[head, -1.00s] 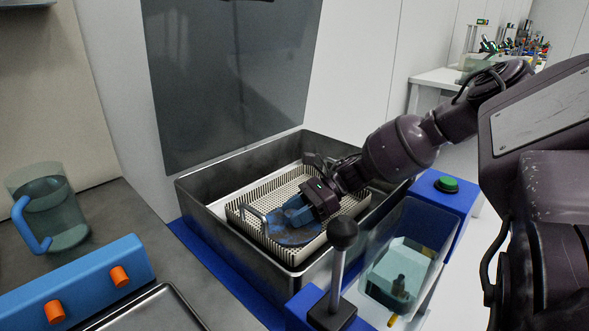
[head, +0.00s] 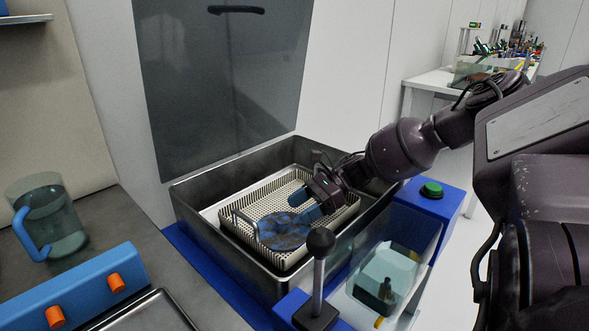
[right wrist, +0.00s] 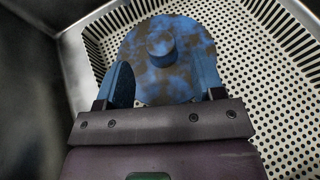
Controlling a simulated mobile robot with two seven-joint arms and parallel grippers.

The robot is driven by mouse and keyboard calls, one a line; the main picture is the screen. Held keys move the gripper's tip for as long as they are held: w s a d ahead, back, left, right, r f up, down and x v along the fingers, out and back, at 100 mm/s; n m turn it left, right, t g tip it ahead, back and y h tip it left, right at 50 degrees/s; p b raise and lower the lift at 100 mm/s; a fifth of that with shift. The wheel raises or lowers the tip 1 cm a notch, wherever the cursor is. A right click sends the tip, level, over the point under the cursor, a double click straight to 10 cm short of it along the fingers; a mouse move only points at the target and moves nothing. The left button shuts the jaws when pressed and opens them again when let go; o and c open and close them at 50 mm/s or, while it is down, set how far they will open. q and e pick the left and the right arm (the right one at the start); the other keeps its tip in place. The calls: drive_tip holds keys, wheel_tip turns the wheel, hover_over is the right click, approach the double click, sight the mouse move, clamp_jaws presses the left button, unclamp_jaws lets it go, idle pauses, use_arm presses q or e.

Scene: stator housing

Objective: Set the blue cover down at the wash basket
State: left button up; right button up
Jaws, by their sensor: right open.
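The blue cover (head: 282,234), a round disc with brown stains and a central knob, lies in the wash basket (head: 346,214), a cream perforated tray with slotted walls. It also shows in the right wrist view (right wrist: 165,82), knob up, over the perforated floor (right wrist: 262,75). My left gripper is not in view.
The basket sits in a steel basin (head: 185,205) below a raised dark panel (head: 222,75). A black-knobbed lever (head: 320,242), a clear bin (head: 395,260) and a green button (head: 431,190) stand on the near right. A glass jug (head: 50,220) is at left.

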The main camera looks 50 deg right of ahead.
drive_tip(key=p+v, duration=0.1)
drive_tip(key=v, duration=0.5)
drive_tip(key=shift+r+p, duration=0.2)
drive_tip(key=shift+p, duration=0.15)
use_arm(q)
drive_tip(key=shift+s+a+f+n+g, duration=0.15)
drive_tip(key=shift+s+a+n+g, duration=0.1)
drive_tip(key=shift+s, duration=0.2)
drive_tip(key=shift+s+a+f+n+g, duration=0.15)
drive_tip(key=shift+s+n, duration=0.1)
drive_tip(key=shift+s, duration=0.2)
use_arm(e)
drive_tip(key=shift+s+d, duration=0.35)
drive_tip(key=shift+d, duration=0.25)
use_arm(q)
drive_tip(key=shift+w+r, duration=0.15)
